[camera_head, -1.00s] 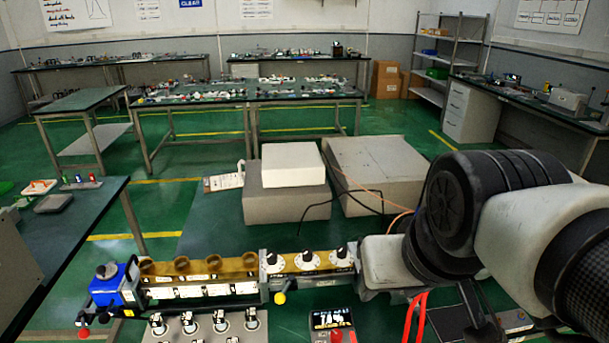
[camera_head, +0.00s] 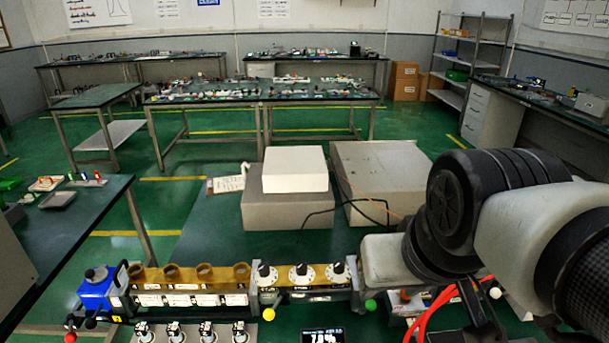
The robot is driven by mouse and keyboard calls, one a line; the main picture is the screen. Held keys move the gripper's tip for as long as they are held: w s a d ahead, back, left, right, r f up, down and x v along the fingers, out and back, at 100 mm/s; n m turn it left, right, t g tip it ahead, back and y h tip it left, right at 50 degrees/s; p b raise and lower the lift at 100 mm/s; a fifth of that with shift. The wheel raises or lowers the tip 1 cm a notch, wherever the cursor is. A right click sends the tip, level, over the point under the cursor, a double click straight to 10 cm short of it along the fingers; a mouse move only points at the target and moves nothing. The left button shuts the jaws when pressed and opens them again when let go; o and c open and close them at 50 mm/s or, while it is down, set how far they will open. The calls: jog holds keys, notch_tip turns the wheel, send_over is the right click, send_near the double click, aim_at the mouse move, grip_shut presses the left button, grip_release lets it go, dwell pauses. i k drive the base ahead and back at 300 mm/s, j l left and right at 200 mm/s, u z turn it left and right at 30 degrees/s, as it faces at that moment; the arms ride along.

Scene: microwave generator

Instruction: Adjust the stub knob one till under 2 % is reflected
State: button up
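Three stub knobs, black on white round dials, stand in a row on the brass waveguide section (camera_head: 320,284) at the bottom centre: a left one (camera_head: 266,273), a middle one (camera_head: 302,273) and a right one (camera_head: 338,272). I cannot read which is number one. A small dark display (camera_head: 322,336) below them is cut by the lower edge; its bright figure looks like 7 point something percent, but the digits are blurred. My arm fills the right side.
A blue unit (camera_head: 97,290) and brass rings (camera_head: 172,272) adjoin the knobs on the left. Several small knobs (camera_head: 175,331) sit in front. Red cables (camera_head: 437,308) run at right. Grey boxes (camera_head: 290,208) stand behind.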

aim_at(337, 268)
jog(key=k, duration=0.6)
jog(key=i+l, duration=0.1)
jog(key=l, duration=0.2)
jog(key=i+l, duration=0.1)
jog(key=l, duration=0.2)
jog(key=i+l, duration=0.1)
jog(key=l, duration=0.2)
jog(key=k+l, duration=0.15)
jog(key=i, duration=0.25)
jog(key=l+u, duration=0.05)
